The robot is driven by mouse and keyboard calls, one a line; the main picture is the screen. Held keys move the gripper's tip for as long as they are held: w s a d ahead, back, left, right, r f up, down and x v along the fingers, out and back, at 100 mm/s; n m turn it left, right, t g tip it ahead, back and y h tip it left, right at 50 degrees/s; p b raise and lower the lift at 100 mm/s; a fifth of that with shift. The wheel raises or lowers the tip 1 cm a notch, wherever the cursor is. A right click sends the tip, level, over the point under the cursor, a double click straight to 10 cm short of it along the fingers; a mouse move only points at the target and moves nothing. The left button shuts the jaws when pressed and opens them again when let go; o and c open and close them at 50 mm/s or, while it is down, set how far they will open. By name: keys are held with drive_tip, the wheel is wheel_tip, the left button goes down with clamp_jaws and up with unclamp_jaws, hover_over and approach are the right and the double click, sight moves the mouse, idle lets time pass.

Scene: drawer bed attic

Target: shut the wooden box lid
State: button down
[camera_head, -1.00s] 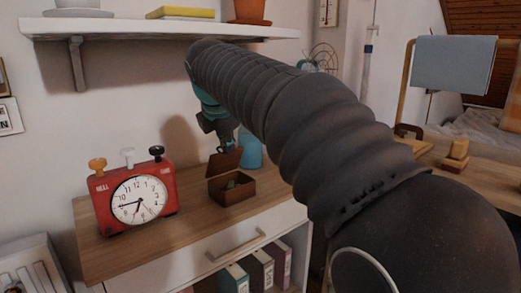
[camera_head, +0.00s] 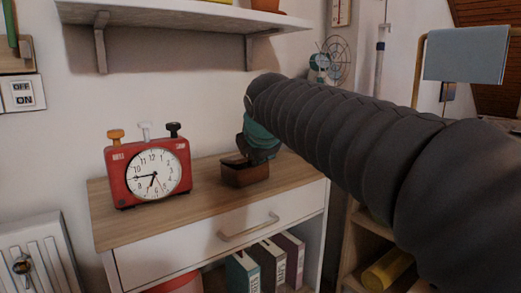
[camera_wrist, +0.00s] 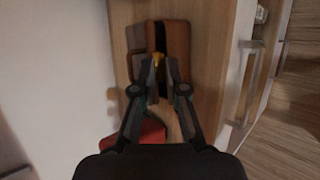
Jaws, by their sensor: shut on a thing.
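The small brown wooden box (camera_head: 244,178) stands on the cabinet top, right of the red clock. In the head view its lid is mostly hidden behind my gripper (camera_head: 262,152), which is down at the box. In the wrist view the box (camera_wrist: 180,38) is ahead, with a dark gap along its length. My gripper (camera_wrist: 163,68) has its fingertips close together at the box, shut on what seems to be the lid. The exact contact and the lid's angle are hard to make out. A small yellow patch shows between the fingers.
The red clock (camera_head: 148,172) stands left of the box on the wooden cabinet top (camera_head: 190,212). A wall shelf (camera_head: 180,18) hangs above. The drawer handle (camera_head: 248,228) sticks out at the front. A radiator (camera_head: 35,255) is at the lower left.

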drive_tip(key=shift+s+f, duration=0.1)
drive_tip(key=shift+f, duration=0.4)
drive_tip(key=shift+d, duration=0.2)
drive_tip(key=c, duration=1.3)
unclamp_jaws()
drive_tip(key=shift+s+r, duration=0.1)
drive_tip(key=shift+r, duration=0.05)
drive_tip(key=v, duration=1.1)
drive_tip(key=shift+s+r, duration=0.25)
